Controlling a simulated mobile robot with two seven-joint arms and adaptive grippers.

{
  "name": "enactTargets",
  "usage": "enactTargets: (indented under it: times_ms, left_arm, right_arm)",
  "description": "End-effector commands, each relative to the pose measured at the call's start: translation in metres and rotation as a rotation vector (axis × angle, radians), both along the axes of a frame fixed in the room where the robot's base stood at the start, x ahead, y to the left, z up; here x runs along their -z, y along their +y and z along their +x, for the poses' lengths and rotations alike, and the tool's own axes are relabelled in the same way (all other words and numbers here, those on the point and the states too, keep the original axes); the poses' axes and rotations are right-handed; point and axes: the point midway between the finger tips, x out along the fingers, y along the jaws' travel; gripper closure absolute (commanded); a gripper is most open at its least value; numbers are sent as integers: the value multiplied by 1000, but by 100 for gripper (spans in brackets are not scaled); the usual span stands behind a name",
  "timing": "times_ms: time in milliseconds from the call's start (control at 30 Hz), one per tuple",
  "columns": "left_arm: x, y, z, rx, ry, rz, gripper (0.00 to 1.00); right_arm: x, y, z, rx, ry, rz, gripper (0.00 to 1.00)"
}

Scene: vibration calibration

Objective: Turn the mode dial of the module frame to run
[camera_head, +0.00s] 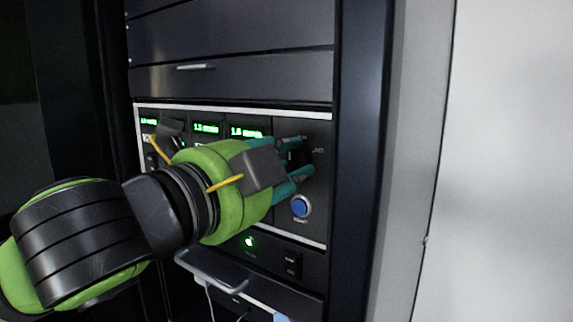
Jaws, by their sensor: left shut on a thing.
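The module frame (220,105) is a dark panel with a pale border, set in a rack, with several green lit readouts along its top. My left gripper (298,163) reaches in from the left, its two teal fingers against the right part of the panel. It is shut on the mode dial (297,158), a small dark knob mostly hidden between the fingers. The dial's setting and most of its labels are too small or covered to read. My right gripper is not in view.
A blue round button (300,206) sits just below the fingers. The rack's dark post (360,160) stands close on the right, with a pale wall beyond.

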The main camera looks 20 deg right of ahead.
Motion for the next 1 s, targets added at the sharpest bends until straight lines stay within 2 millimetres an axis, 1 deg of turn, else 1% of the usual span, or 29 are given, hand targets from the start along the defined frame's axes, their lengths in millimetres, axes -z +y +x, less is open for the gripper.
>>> enactTargets:
  times_ms: [33, 400, 433, 467, 500, 833, 933, 1000]
  left_arm:
    - [-4, 2, 2, -8, -1, -12, 100]
    - [-4, 2, 2, -8, 3, -15, 100]
    - [-4, 2, 2, -8, 3, -15, 68]
    - [-4, 2, 2, -8, 3, -15, 56]
    - [-4, 2, 2, -7, 2, -14, 49]
    - [-1, 1, 0, -2, 5, -8, 49]
    - [-1, 7, -4, -2, 6, -9, 49]
    - [-2, 15, -10, -3, 4, -9, 49]
  right_arm:
    - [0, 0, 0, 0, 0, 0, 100]
    - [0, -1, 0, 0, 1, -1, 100]
    - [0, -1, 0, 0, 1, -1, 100]
    - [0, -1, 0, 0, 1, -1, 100]
    - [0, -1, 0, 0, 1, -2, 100]
    - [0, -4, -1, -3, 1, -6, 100]
    - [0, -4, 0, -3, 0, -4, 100]
    - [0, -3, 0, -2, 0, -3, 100]
